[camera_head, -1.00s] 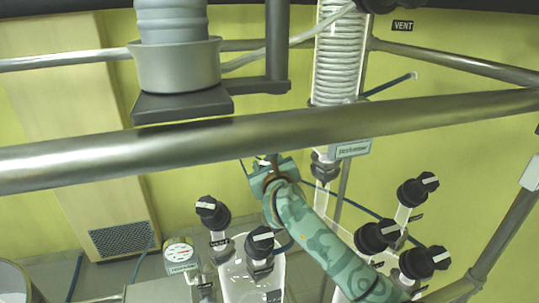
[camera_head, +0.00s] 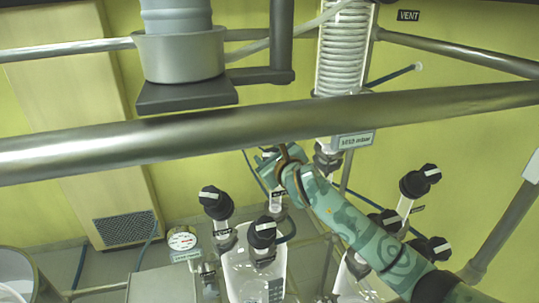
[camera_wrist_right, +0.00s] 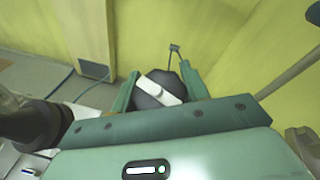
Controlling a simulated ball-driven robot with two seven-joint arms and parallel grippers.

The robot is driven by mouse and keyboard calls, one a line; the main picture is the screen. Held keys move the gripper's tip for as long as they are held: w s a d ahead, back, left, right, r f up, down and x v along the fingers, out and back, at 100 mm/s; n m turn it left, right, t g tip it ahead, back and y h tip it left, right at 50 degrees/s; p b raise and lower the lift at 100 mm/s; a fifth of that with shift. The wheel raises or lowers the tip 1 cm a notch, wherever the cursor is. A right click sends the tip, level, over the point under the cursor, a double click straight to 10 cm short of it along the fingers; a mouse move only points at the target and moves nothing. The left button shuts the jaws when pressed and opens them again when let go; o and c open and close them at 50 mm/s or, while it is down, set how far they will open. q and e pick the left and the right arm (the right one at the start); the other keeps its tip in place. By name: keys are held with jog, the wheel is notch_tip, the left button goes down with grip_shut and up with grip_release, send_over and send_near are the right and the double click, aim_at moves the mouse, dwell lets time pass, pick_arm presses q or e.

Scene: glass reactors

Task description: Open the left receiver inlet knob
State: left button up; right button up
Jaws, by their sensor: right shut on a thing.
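My right gripper (camera_head: 268,160) reaches in from the lower right in the head view, above a short glass neck with a white label (camera_head: 277,203). In the right wrist view, its two green fingers (camera_wrist_right: 157,88) stand on either side of a black round knob (camera_wrist_right: 160,88) with a white bar, and are shut on it. The bar slants down to the right there. The gripper hides this knob in the head view. Two similar black knobs, a left one (camera_head: 213,199) and a front one (camera_head: 262,232), top the glass receiver (camera_head: 242,270). Their labels are too small to read. My left gripper is out of view.
A thick metal rail (camera_head: 230,133) crosses in front. A coiled glass condenser (camera_head: 341,50) hangs behind it. More black knobs, one of them at the right (camera_head: 420,181), stand beside my right arm. A round gauge (camera_head: 183,240) is at lower left.

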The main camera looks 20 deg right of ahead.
jog(key=o, duration=1)
jog(key=shift+w+f, duration=0.1)
jog(key=b+v, duration=0.3)
jog(key=v, duration=1.3)
jog(key=shift+b, duration=0.3)
jog(key=shift+s+f, duration=0.1)
jog(key=shift+s, duration=0.1)
